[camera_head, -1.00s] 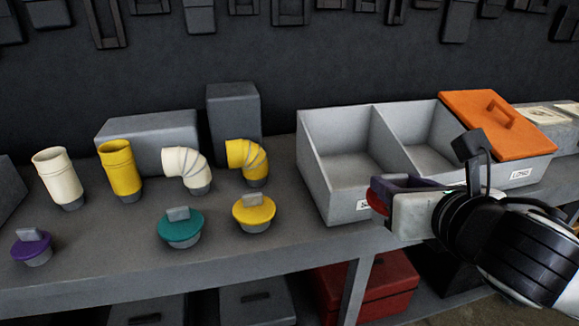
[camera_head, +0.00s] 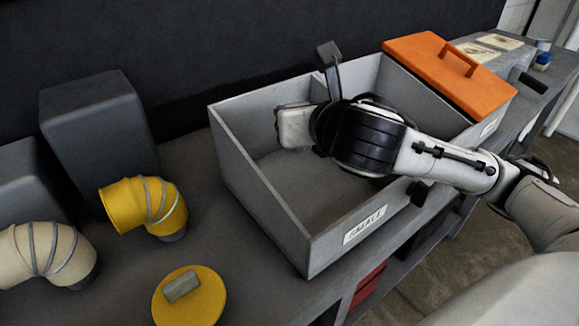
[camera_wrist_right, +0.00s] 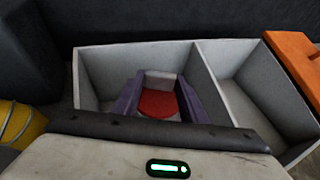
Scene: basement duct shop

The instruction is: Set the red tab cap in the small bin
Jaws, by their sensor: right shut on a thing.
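The red tab cap (camera_wrist_right: 158,104) shows between the purple fingers of my right gripper (camera_wrist_right: 159,94) in the right wrist view. The gripper is shut on it. In the head view my right gripper (camera_head: 281,124) is over the small bin (camera_head: 253,190), the left compartment with the "SMALL" label, with its fingers pointing left. The cap is mostly hidden there behind the gripper. I cannot tell how far it is above the bin's floor. My left gripper is not in view.
An orange lid (camera_head: 448,72) covers part of the compartment to the right. A yellow elbow (camera_head: 145,207), a cream elbow (camera_head: 45,252) and a yellow tab cap (camera_head: 190,296) stand left of the bin. A grey block (camera_head: 95,140) stands behind them.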

